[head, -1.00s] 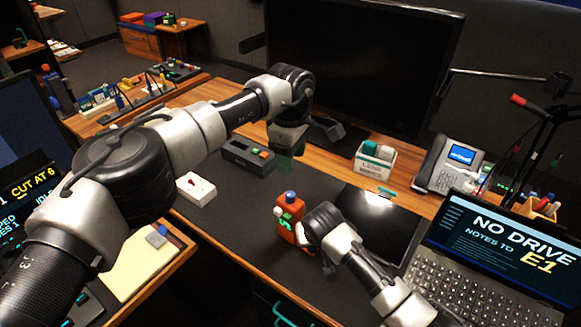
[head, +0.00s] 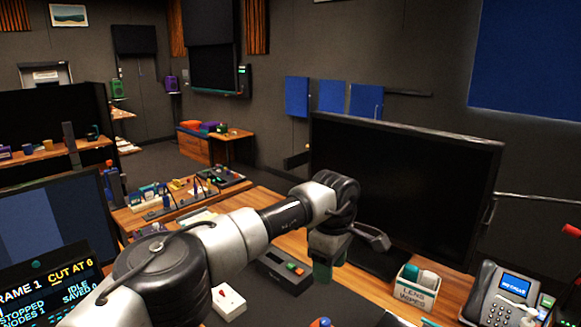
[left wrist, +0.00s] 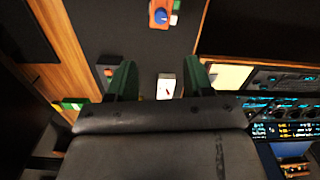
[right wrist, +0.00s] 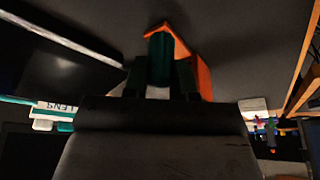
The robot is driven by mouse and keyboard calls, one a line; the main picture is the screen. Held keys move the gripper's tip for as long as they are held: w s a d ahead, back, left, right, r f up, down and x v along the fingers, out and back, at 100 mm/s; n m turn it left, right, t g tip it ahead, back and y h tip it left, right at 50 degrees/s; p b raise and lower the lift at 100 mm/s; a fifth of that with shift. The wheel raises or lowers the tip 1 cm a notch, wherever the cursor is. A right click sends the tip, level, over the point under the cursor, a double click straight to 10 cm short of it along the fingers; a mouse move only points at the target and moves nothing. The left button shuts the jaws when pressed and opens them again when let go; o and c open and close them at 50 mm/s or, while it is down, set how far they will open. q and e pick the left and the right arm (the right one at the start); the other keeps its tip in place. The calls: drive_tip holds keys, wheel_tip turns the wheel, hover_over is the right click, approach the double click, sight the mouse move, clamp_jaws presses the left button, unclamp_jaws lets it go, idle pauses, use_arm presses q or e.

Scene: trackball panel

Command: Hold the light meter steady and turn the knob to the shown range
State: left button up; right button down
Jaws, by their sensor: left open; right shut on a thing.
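The light meter is an orange device with a blue knob. The left wrist view shows the knob (left wrist: 161,15) at the top, well beyond my fingers. My left gripper (head: 328,268) is open and empty, raised over the desk beside the dark button box; both green fingers (left wrist: 159,78) show apart in the left wrist view.
A dark button box (head: 285,270) and a white switch box (head: 228,300) stand on the desk near my left arm. A large black monitor (head: 405,190) stands behind. A lens-wipes box (head: 417,287) and a phone (head: 500,293) are at the right.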

use_arm(q)
wheel_tip(320, 180, up, 7)
drive_tip(key=shift+r, duration=0.15)
idle(0.6)
idle(0.3)
